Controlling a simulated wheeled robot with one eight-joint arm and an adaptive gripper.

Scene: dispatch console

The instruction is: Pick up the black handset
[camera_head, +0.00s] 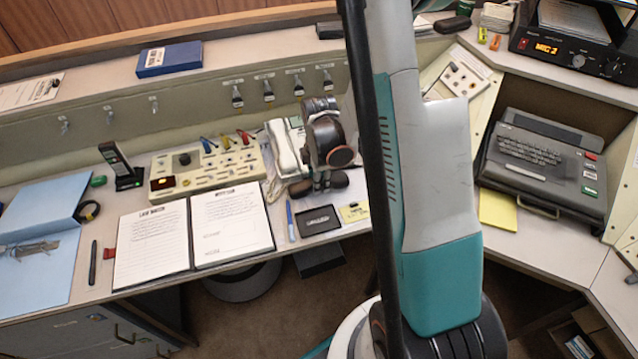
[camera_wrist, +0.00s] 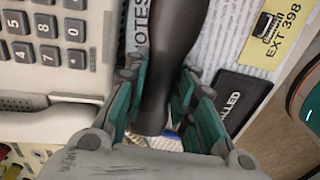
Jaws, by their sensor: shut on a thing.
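The black handset (camera_wrist: 178,45) is a smooth, dark, curved bar between the green-padded fingers of my gripper (camera_wrist: 165,115) in the wrist view. My gripper is shut around it. Its upper end runs out of that picture. In the head view, dark ends of the handset (camera_head: 339,180) show under my gripper (camera_head: 320,182), beside the white desk telephone (camera_head: 283,150). My wrist hides its middle there. I cannot tell whether it touches the desk. The telephone's keypad (camera_wrist: 45,38) is left of the handset in the wrist view.
A black plate (camera_head: 318,220) and a yellow tag (camera_head: 354,212) lie close to the right and front. An open binder (camera_head: 190,236) and a switch panel (camera_head: 208,167) are to the left. A cordless phone (camera_head: 120,165) stands in its dock. Hooks with plugs line the wall behind.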

